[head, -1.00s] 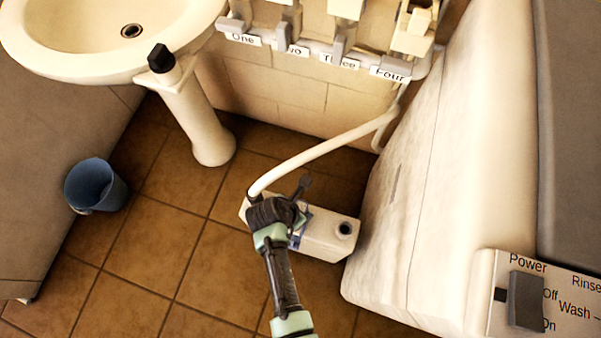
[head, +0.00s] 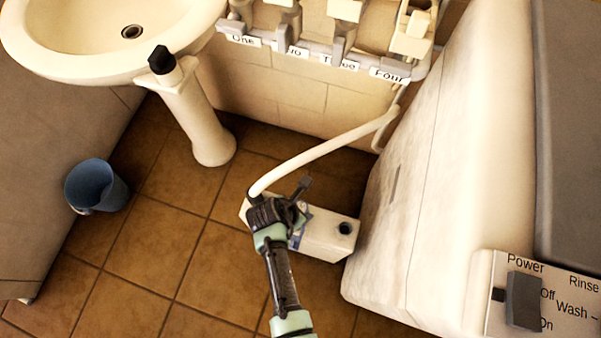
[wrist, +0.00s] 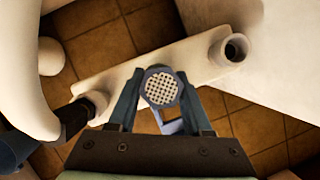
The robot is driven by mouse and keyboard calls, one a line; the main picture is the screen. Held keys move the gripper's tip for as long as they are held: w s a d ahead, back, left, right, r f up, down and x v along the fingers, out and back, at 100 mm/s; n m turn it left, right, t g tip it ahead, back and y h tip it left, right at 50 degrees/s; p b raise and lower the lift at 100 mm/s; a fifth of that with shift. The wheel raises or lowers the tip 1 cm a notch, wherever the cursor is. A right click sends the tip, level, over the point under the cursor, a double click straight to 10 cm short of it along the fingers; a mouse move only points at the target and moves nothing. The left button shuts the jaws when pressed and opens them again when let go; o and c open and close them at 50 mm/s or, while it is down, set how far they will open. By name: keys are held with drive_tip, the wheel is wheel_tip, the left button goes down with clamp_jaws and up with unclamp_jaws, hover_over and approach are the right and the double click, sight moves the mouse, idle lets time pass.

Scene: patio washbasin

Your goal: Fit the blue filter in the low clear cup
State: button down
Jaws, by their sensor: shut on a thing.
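My gripper (wrist: 160,105) is shut on the blue filter (wrist: 161,88), a round piece with a pale perforated face that shows between the fingers in the wrist view. In the head view my gripper (head: 280,212) is over the left part of a long white box on the floor and hides the filter. A short round cup with a dark inside (wrist: 235,48) stands at the box's right end; it also shows in the head view (head: 345,228). The filter is to the left of this cup, apart from it. I cannot tell whether the cup is clear.
The white box (head: 325,240) has a pale hose (head: 320,155) running from its left end to the wall. A basin pedestal (head: 205,130) and blue bucket (head: 96,186) stand left. A large white unit (head: 400,220) is close on the right. Labelled levers line the wall.

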drive_tip(key=shift+f+b, duration=0.6)
drive_tip(key=shift+f, duration=0.2)
drive_tip(key=c, duration=0.6)
unclamp_jaws()
drive_tip(key=p+v, duration=1.1)
drive_tip(key=p, duration=0.1)
idle(0.4)
